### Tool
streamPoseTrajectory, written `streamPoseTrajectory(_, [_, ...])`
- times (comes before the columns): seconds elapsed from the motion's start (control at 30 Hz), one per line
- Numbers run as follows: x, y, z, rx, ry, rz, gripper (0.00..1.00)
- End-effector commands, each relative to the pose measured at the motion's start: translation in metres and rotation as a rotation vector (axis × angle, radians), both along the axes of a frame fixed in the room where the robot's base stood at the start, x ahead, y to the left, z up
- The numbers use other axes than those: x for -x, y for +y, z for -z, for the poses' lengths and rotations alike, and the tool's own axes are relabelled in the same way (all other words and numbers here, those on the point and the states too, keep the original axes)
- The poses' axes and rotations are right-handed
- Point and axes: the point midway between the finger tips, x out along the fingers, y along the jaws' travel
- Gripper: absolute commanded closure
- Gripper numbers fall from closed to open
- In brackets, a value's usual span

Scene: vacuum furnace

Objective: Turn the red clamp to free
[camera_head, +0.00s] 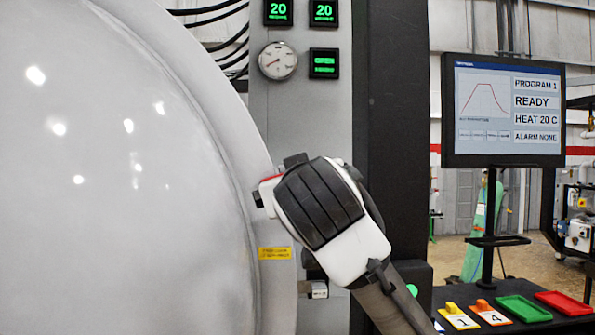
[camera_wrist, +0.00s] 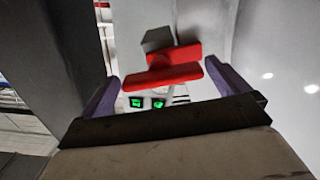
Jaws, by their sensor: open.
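The red clamp (camera_wrist: 165,74) shows in the wrist view as two offset red pieces beside a grey block. My gripper (camera_wrist: 163,75) is open, with one purple finger to the left of the clamp and one to the right. Gaps show between the fingers and the red part; I cannot tell how deep the clamp sits between them. In the head view only a small red edge of the clamp (camera_head: 270,178) shows at the rim of the round door (camera_head: 120,180). My white and black wrist hides the rest of it and my fingers.
A grey panel (camera_head: 262,110) with a gauge (camera_head: 278,61) and green displays stands behind my arm. A monitor (camera_head: 503,110) reading READY is at right, above green (camera_head: 523,309) and red (camera_head: 566,302) trays and numbered yellow and orange pieces. A yellow label (camera_head: 274,253) is below the clamp.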

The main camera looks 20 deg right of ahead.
Motion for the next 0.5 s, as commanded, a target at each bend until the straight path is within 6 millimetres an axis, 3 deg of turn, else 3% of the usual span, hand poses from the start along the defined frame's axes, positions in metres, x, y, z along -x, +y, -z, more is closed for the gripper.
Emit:
streamPoseTrajectory(0.2, [-0.018, -0.005, 0.000, 0.000, 0.000, 0.000, 0.00])
streamPoseTrajectory(0.5, [-0.019, -0.005, 0.000, 0.000, -0.001, 0.000, 0.00])
